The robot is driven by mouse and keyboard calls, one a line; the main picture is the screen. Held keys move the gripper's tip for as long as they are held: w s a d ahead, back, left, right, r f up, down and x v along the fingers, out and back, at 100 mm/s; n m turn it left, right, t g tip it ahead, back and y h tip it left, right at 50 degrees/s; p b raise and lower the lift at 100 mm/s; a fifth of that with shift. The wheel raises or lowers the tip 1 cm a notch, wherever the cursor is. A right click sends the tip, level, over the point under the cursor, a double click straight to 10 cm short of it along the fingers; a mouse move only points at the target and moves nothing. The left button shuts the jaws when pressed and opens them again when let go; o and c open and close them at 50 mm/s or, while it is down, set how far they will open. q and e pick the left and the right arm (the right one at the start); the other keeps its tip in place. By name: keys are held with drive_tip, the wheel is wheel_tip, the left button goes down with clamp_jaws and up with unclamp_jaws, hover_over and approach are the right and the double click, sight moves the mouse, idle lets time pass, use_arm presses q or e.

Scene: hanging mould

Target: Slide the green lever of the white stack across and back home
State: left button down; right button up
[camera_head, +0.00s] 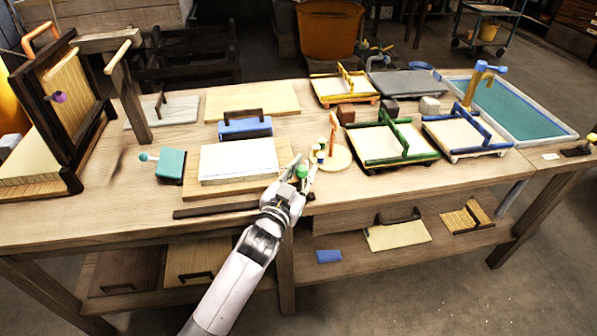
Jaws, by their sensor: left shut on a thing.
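The white stack (238,160) lies flat on a light wooden board (203,191) at the middle front of the workbench. My left gripper (302,176) reaches in from below, at the right front corner of the stack. It is shut on the green lever (302,171), whose round green top shows between the fingertips. The fingers hide the rest of the lever, so I cannot tell how it joins the stack. My right gripper is not in view.
A round wooden stand (336,158) with small bottles is close to the right of my left gripper. A teal block (171,165) with a knob stands left of the stack. A blue-based brush (245,128) lies behind it. A green-framed mould (393,145) is farther right.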

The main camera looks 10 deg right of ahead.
use_arm(q)
drive_tip(key=shift+d, duration=0.15)
drive_tip(key=c, duration=1.8)
unclamp_jaws()
drive_tip(key=o, duration=0.4)
drive_tip(key=shift+d, duration=0.2)
drive_tip(key=shift+o, duration=0.5)
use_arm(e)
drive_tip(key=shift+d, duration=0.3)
use_arm(q)
drive_tip(key=shift+a, duration=0.15)
drive_tip(key=shift+s+a, duration=0.3)
drive_tip(key=shift+s, duration=0.15)
drive_tip(key=v, duration=1.1)
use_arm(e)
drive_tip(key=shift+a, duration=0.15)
